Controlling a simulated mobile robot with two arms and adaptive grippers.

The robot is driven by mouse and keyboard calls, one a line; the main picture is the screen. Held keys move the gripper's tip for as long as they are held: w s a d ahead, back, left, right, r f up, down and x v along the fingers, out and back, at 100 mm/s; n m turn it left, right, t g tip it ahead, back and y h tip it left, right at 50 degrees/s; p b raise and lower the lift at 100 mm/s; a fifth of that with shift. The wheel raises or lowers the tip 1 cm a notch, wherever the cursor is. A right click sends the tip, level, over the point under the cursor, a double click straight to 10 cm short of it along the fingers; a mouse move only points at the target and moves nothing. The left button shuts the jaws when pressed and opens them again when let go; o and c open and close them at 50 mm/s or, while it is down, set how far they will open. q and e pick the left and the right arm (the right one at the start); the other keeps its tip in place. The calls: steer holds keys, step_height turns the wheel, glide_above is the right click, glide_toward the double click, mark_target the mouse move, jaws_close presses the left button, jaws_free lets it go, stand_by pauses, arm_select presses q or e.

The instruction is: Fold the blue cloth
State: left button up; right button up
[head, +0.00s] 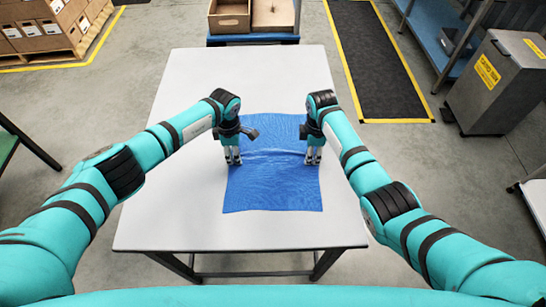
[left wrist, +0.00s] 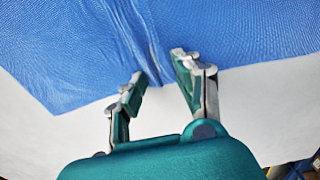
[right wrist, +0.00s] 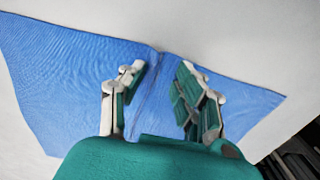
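The blue cloth (head: 273,185) lies spread on the white table, with a low ridge running across it between my grippers. My left gripper (head: 233,158) points down at the cloth's left edge. In the left wrist view its fingers (left wrist: 158,68) are apart, with the ridge of the cloth (left wrist: 70,50) near the gap. My right gripper (head: 313,158) points down at the cloth's right edge. In the right wrist view its fingers (right wrist: 163,72) are apart, on either side of a raised ridge of the cloth (right wrist: 60,80). Whether the fingertips touch the cloth is unclear.
The white table (head: 180,215) is clear around the cloth. Behind it stand open cardboard boxes (head: 229,18). A grey bin (head: 495,85) stands at the right, and a pallet of cartons (head: 45,30) is at the far left.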

arm_select(q)
steer(key=shift+s+f, duration=0.1)
steer(key=shift+f, duration=0.05)
jaws_close()
arm_select(e)
steer(key=shift+s+f, duration=0.15)
jaws_close()
arm_select(q)
steer(key=shift+s+a, duration=0.1)
arm_select(e)
steer(key=shift+f, duration=0.1)
